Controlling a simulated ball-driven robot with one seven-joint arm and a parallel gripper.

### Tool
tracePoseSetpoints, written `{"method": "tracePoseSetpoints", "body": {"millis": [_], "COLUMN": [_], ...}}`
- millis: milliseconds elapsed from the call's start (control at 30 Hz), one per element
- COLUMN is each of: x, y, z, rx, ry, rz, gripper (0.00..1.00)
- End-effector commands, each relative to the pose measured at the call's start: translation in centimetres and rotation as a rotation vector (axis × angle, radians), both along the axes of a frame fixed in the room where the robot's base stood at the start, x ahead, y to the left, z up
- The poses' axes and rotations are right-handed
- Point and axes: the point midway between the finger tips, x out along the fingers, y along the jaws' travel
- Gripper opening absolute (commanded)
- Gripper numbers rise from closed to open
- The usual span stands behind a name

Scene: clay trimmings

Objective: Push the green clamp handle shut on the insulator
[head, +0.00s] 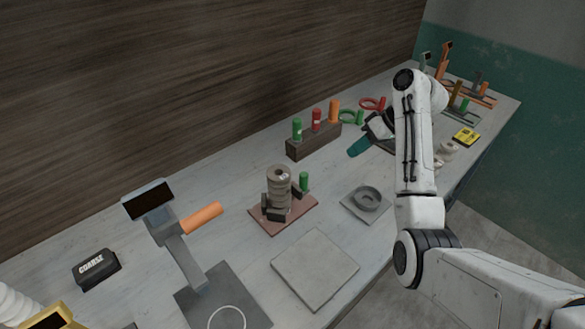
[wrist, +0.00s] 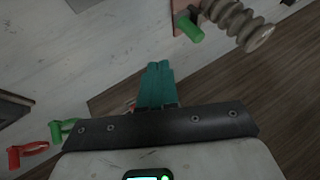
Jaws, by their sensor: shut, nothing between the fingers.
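The grey-brown ribbed insulator (head: 279,186) stands upright on a reddish base plate (head: 291,222), with dark clamp blocks around its foot. The green clamp handle (head: 304,181) stands upright just right of the insulator, apart from its body. My gripper (head: 357,148) has teal fingers, is shut and empty, and is beyond and to the right of the handle, apart from it. In the wrist view my closed fingers (wrist: 158,72) point toward the green handle (wrist: 190,28), and the insulator (wrist: 240,22) shows at top right. The handle's pivot is not clear.
A dark block (head: 313,144) with green, red and orange handles stands behind the insulator. A grey dish (head: 367,199) on a plate is to its right, a flat grey slab (head: 314,268) in front, and an orange-handled stand (head: 180,243) at left. Bare table lies between gripper and clamp.

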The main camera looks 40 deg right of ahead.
Motion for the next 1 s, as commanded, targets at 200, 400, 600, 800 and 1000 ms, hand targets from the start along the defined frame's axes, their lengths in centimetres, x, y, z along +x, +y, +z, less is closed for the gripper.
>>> {"method": "tracePoseSetpoints", "body": {"millis": [200, 400, 600, 800, 1000], "x": [0.5, 2.0, 3.8, 4.7, 5.0], "y": [0.4, 1.9, 3.5, 5.9, 7.6], "z": [-0.9, -3.6, -6.7, -7.7, -7.9], "rx": [0.003, 0.002, 0.003, 0.000, 0.000], "ry": [0.002, 0.003, 0.003, 0.001, 0.000], "rz": [0.001, 0.003, 0.002, 0.002, 0.000], "gripper": [0.00, 0.00, 0.00, 0.00, 0.00]}}
